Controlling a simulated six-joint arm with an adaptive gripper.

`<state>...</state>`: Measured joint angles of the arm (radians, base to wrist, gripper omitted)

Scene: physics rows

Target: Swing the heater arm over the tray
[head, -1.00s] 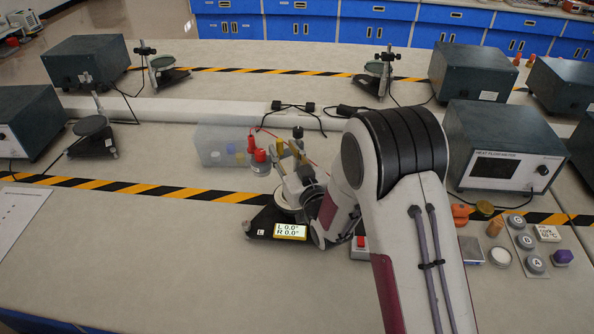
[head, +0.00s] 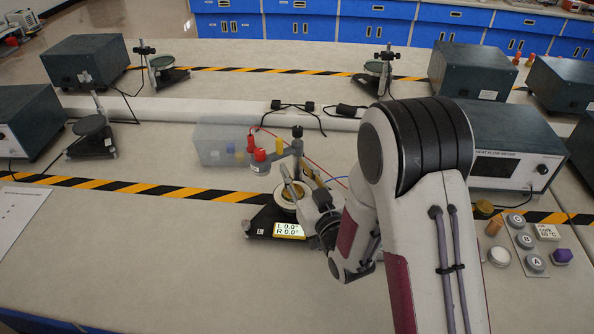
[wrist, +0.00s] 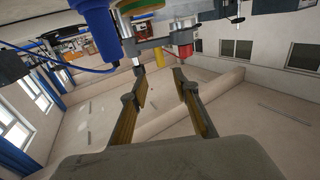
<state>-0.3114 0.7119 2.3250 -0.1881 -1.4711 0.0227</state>
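A grey bar (wrist: 160,42) and a red cap (wrist: 184,46) show just beyond the fingertips.
A translucent box (head: 215,145) stands behind left. The heat flow meter (head: 510,150) and lettered discs (head: 525,242) are at the right.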

